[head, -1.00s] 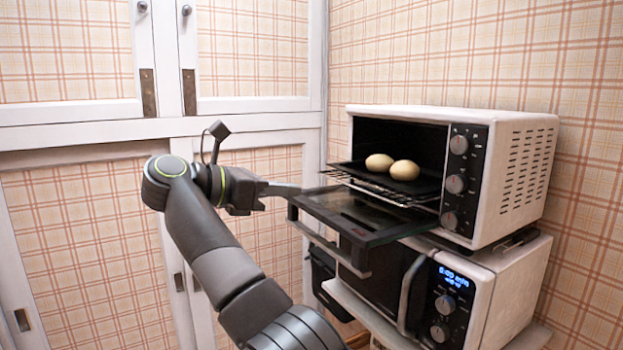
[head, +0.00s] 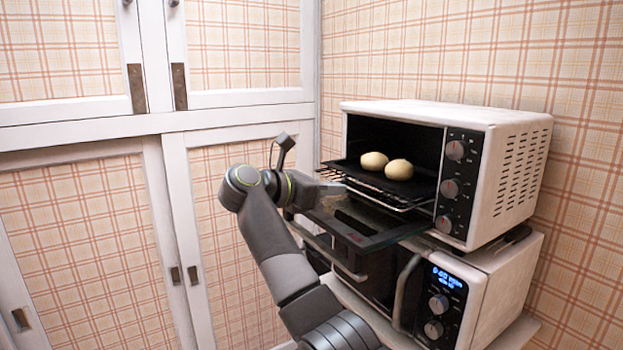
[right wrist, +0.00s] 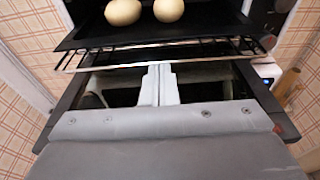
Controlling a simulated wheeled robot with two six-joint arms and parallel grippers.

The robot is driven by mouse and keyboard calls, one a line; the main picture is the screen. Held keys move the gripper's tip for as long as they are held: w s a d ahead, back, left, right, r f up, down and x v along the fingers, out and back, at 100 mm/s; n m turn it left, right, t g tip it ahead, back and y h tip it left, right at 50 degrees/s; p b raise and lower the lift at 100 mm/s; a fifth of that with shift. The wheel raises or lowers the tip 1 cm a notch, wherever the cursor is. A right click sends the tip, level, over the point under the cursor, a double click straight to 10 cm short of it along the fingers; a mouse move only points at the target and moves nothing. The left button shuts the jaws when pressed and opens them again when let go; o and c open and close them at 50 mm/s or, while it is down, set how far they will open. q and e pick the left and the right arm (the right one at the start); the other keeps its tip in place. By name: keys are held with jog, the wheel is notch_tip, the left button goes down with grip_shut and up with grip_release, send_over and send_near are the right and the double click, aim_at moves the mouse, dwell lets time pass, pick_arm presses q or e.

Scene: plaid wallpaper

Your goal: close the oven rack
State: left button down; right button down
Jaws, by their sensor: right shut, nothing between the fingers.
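The white toaster oven (head: 520,150) has its glass door (head: 372,238) folded down open. The wire rack (head: 392,202) sticks out of the oven over the door. A black tray (head: 345,164) on it holds two round buns (head: 374,161) (head: 398,169). My right gripper (head: 338,188) is shut and empty, at the rack's front edge above the door. In the right wrist view, its fingertips (right wrist: 160,70) point at the rack's front bar (right wrist: 205,61); I cannot tell if they touch. The left gripper is not in view.
A white microwave (head: 500,285) with a lit blue display stands under the oven, on a pale shelf (head: 520,335). White-framed plaid cabinets (head: 150,125) are behind and left of my arm. A plaid wall is behind the ovens.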

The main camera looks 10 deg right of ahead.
jog(key=shift+w+d, duration=0.15)
jog(key=shift+d, duration=0.2)
jog(key=shift+w+d+f, duration=0.2)
